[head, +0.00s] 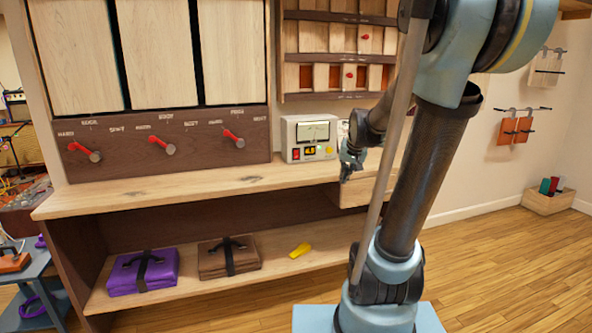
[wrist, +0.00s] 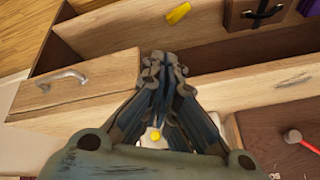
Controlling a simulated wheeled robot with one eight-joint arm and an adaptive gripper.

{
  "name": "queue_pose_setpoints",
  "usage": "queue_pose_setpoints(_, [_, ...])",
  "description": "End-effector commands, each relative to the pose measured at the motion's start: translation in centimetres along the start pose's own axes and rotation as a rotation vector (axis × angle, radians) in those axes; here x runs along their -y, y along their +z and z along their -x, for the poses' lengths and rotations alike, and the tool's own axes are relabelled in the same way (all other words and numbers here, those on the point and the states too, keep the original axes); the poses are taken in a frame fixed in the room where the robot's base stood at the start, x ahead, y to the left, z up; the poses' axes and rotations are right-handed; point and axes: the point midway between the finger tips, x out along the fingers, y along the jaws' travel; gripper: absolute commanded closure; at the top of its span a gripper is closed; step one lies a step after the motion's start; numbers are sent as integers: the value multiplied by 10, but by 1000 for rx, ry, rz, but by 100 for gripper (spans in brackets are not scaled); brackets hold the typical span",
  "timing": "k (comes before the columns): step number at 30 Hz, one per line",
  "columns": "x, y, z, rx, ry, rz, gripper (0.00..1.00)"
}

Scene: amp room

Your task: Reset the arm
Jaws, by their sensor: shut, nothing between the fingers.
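My arm rises from its base at the right of the head view and bends over toward the workbench (head: 120,198). My gripper (head: 346,176) hangs near the front edge of the bench top, just right of the white meter box. In the wrist view my gripper (wrist: 164,62) points away over the bench edge, its fingers together and nothing between them.
A meter box (head: 309,138) stands close to my gripper. A drawer (wrist: 85,80) with a metal handle is beside it. The lower shelf holds a purple case (head: 143,272), a brown case (head: 229,257) and a yellow object (head: 300,250). Red-knobbed levers (head: 84,152) line the panel.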

Motion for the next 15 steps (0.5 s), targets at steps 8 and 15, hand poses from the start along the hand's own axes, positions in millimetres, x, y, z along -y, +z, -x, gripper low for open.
queue_pose_setpoints(8, [-18,84,25,79,41,71,100])
queue_pose_setpoints(15, [-36,156,36,149,75,128,100])
